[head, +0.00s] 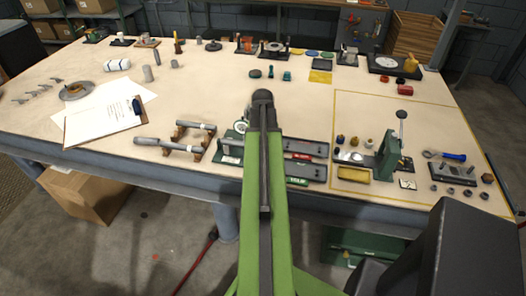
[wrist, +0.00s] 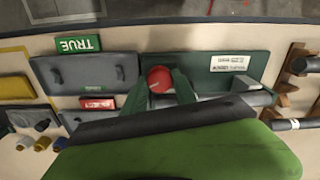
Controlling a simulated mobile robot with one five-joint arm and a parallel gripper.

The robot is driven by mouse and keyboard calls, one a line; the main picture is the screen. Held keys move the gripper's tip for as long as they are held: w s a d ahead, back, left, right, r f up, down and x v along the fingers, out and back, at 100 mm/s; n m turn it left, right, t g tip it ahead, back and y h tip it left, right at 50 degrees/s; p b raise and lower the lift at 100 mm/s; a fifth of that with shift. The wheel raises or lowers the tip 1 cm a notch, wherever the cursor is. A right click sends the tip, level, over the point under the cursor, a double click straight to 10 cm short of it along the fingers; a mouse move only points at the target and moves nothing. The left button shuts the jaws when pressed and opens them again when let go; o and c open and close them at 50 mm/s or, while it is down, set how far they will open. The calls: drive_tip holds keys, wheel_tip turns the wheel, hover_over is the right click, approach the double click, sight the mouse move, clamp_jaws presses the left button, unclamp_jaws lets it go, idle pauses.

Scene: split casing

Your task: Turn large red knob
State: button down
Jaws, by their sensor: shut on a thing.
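The large red knob (wrist: 160,78) is a round red ball in the middle of the wrist view, above a dark green base plate (wrist: 200,66) with white labels. My gripper (wrist: 165,86) has one dark green finger on each side of the knob and is shut on it. The lower part of the knob and what it mounts on are hidden by the fingers and my arm. In the head view my green arm reaches over the bench, and the knob and fingertips cannot be seen there.
Grey trays (head: 303,171) with red and green labels lie right of my arm. A rack with grey rods (head: 172,146) and a clipboard (head: 103,119) lie left. A green lever press (head: 391,152) stands further right. The middle of the bench is mostly clear.

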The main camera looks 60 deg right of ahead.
drive_tip(key=shift+m, duration=1.5)
drive_tip(key=shift+s, duration=0.1)
drive_tip(key=c, duration=1)
unclamp_jaws()
drive_tip(key=shift+d, duration=0.1)
wheel_tip(320, 180, up, 17)
drive_tip(key=p, duration=1.7)
drive_tip(key=shift+r, duration=0.2)
